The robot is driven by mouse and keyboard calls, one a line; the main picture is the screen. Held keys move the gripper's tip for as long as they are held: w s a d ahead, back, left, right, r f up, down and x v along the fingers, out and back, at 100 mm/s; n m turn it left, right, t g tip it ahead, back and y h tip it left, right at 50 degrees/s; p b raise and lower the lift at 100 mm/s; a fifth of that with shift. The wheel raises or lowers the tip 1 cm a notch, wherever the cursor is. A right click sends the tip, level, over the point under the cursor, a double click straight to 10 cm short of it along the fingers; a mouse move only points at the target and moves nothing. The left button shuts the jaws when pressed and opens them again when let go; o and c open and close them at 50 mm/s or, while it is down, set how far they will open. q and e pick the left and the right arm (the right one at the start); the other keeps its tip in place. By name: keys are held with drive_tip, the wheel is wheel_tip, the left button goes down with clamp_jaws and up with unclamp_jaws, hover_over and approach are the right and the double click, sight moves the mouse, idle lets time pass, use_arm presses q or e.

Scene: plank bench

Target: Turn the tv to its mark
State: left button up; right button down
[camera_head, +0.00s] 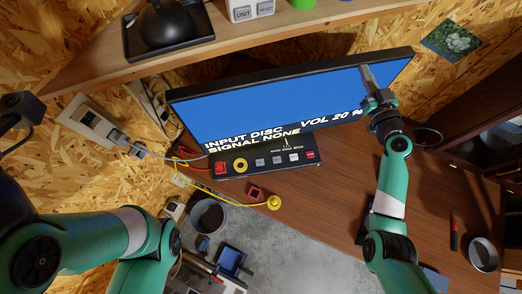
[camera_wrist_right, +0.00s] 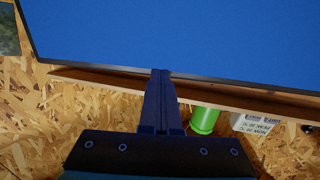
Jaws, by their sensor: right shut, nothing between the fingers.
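The tv (camera_head: 250,112) has a wide blue screen with white words "INPUT DISC SIGNAL NONE" and "VOL 20 %". It stands tilted in the head view, its right end higher than its left. My right gripper (camera_head: 367,75) is shut and empty, in front of the screen near its right end. In the right wrist view the shut fingertips (camera_wrist_right: 161,73) overlap the tv's dark frame edge (camera_wrist_right: 120,69); I cannot tell whether they touch it. The screen (camera_wrist_right: 190,35) fills the top of that view. I cannot make out the mark.
A black control panel (camera_head: 262,175) with buttons sits just below the tv, with cables at its left. A wooden shelf (camera_head: 240,34) runs above. A green cylinder (camera_wrist_right: 205,120) shows in the wrist view. A round tin (camera_head: 484,254) and red-black tool (camera_head: 454,233) lie at the right.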

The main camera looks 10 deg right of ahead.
drive_tip(key=shift+w, duration=0.4)
drive_tip(key=shift+s, duration=0.1)
drive_tip(key=s+p, duration=0.1)
drive_tip(key=s, duration=0.8)
idle(0.5)
drive_tip(key=shift+d, duration=0.15)
idle(0.4)
